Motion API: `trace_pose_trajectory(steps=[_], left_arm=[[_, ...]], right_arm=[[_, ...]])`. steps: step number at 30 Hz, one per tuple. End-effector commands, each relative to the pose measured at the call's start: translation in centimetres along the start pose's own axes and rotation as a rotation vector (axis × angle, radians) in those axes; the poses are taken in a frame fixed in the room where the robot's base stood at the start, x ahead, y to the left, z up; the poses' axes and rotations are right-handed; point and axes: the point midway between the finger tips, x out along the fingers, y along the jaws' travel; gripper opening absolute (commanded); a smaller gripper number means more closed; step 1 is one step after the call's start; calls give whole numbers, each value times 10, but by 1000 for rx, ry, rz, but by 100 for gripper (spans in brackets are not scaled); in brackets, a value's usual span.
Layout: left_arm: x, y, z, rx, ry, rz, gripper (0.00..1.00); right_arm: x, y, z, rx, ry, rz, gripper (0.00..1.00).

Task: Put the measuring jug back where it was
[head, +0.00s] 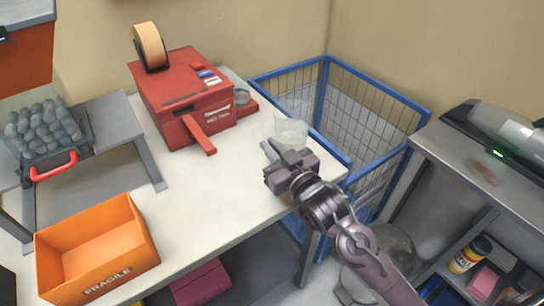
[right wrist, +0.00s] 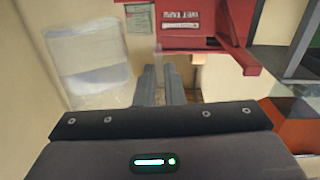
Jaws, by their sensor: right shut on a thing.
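The measuring jug (head: 291,131) is a clear, see-through vessel at the right part of the white table, close to the blue wire cage. My right gripper (head: 270,148) is just in front of it, with its fingers shut. In the right wrist view the jug (right wrist: 88,68) is left of the narrow finger pair (right wrist: 164,86), so the grip seems to be at its side or handle; the held part is hard to make out. I cannot tell whether the jug's base touches the table. My left gripper is not in view.
An orange box (head: 95,250) is at front left. The blue cage (head: 345,110) borders the table's right. The table's middle is clear.

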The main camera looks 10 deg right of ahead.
Motion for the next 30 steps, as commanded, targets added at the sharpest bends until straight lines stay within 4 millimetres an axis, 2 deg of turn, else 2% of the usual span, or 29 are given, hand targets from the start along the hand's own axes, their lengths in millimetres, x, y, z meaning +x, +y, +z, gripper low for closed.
trace_pose_trajectory(steps=[3,6,18,19,23,30], left_arm=[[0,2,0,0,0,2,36],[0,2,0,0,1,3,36],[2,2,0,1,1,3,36],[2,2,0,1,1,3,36],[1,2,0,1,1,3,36],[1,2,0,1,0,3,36]], right_arm=[[0,-1,18,-1,0,0,0],[0,-2,26,-1,1,0,0],[0,-2,30,-1,3,0,0],[0,-2,31,0,0,-1,11],[0,-2,31,0,-1,-1,28],[0,-2,31,0,-1,-1,30]])
